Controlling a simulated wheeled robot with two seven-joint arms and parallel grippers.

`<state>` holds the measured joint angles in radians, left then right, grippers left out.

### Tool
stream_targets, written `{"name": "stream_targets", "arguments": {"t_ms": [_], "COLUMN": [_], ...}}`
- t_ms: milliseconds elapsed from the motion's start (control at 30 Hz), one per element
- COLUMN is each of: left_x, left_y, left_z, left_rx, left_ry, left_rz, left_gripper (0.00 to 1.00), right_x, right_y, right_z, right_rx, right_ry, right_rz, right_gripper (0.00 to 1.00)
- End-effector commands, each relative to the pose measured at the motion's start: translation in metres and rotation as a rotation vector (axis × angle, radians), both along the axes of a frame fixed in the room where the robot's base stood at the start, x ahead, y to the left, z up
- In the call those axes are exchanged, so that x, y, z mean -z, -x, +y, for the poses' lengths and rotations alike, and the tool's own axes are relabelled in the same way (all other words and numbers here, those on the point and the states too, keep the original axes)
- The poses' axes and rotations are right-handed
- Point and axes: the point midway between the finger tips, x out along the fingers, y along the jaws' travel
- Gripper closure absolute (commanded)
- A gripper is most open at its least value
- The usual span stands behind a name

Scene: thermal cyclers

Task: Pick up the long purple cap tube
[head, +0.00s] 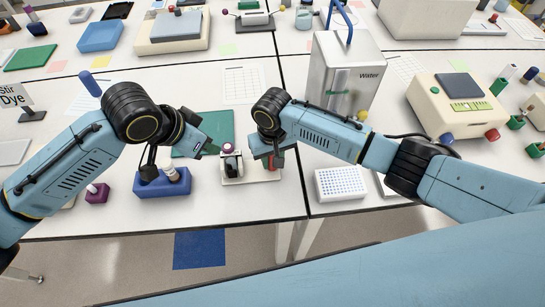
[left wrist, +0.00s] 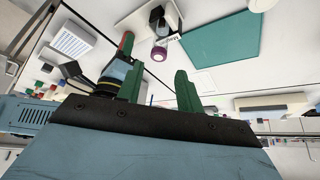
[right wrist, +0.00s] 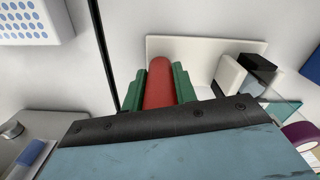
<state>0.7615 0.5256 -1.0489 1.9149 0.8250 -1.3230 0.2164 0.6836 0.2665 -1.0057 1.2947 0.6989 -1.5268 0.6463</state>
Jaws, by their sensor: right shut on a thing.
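A purple cap (head: 228,148) tops a holder on a small white base (head: 252,178); whether a long tube is below it is hidden. The purple cap also shows in the left wrist view (left wrist: 159,54) and at the right edge of the right wrist view (right wrist: 302,134). My left gripper (head: 208,150) is open and empty, its green fingers apart, just left of the purple cap. My right gripper (head: 268,157) is shut on a red cylinder (right wrist: 159,85) on the right part of the white base.
A blue block (head: 162,185) with a capped tube and a purple block (head: 97,193) stand at the front left. A green mat (head: 215,125) lies behind the white base. A white rack with blue dots (head: 341,184) and a water dispenser (head: 345,75) stand to the right.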

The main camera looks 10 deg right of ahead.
Motion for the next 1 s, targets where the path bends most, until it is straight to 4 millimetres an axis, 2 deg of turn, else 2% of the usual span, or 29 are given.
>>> {"name": "stream_targets", "arguments": {"t_ms": [367,467,567,767,1000], "left_x": [0.000,0.001,0.006,0.027,0.050], "left_y": [0.000,0.000,0.000,-0.002,-0.001], "left_z": [0.000,0.000,0.001,0.004,0.007], "left_rx": [0.000,0.006,0.047,0.280,0.671], "left_ry": [0.000,-0.003,-0.026,-0.165,-0.456], "left_rz": [0.000,-0.006,-0.044,-0.259,-0.591], "left_gripper": [0.64,0.51,0.48,0.48,0.48], "right_x": [0.000,-0.001,-0.001,-0.001,-0.001], "right_y": [0.000,0.000,0.000,0.000,0.000], "right_z": [0.000,0.000,0.000,0.000,0.000], "right_rx": [0.000,0.000,0.000,0.000,0.000], "right_ry": [-0.001,-0.001,-0.001,-0.001,-0.001], "right_rz": [-0.001,-0.001,-0.001,-0.001,-0.001], "right_gripper": [0.98,0.98,0.98,0.98,0.98]}}
